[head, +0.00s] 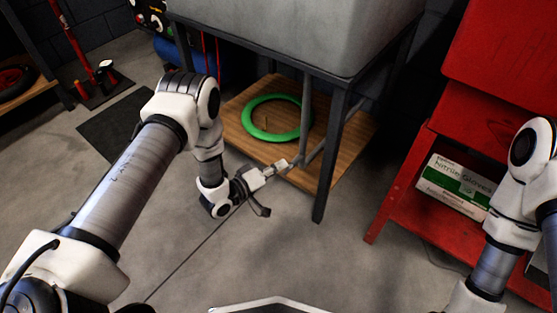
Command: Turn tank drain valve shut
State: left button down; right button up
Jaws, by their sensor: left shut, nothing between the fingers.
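A large grey tank (300,35) stands on a dark metal frame. A thin grey drain pipe (306,115) comes down from its underside. The pipe's lower end is close to my left gripper, and I cannot clearly make out the valve or its handle there. My left gripper (282,166) is shut, reaching under the tank at the front edge of the lower wooden shelf. I cannot tell whether its fingertips touch the pipe. My right arm shows at the right edge, but its gripper is out of view.
A green ring (270,117) lies on the wooden shelf (350,130). The frame's front leg (329,165) stands just right of my left gripper. A red cart (395,200) holds a nitrile gloves box (455,186) at right. A dark mat (120,125) lies left. The floor in front is clear.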

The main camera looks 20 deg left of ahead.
pick_arm(q)
jog(key=m+p, duration=0.2)
jog(key=d+m+y+p, duration=0.1)
jog(key=m+p, duration=0.1)
jog(key=d+m+y+p, duration=0.1)
jog(key=m+p, duration=0.1)
jog(key=p, duration=0.1)
jog(key=shift+s+r+m, duration=0.3)
jog(key=shift+s+m, duration=0.1)
jog(key=shift+s+d+f+m+y+p, duration=0.15)
jog(key=shift+d+m+y+p, duration=0.15)
jog(key=shift+m+y+p, duration=0.4)
jog(key=shift+f, duration=0.1)
jog(key=shift+d+f, duration=0.1)
jog(key=shift+d, duration=0.05)
